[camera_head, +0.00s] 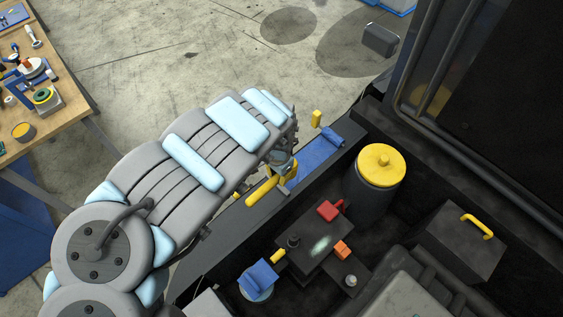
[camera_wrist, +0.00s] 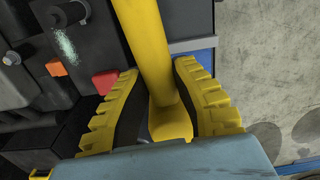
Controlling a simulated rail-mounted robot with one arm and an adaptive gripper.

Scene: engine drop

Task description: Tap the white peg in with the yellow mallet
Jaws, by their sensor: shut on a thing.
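The yellow mallet's handle (camera_wrist: 147,45) runs between the two yellow-ridged fingers of my gripper (camera_wrist: 158,100) in the wrist view. My gripper is shut on it. In the head view, the yellow mallet (camera_head: 262,190) shows as a short bar beside my gripper (camera_head: 286,168), above the dark ledge of the engine bay. My arm and fingers hide part of it, and its striking face cannot be made out. I cannot pick out the white peg for certain. A small pale-topped stud (camera_head: 351,281) stands on the dark engine block.
The dark block (camera_head: 305,262) bears a red cap (camera_head: 329,211), an orange piece (camera_head: 342,250) and a pale smudge. A yellow-lidded canister (camera_head: 381,167) stands to the right. A blue strip (camera_head: 318,152) lies on the ledge. A wooden bench (camera_head: 62,112) is at far left.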

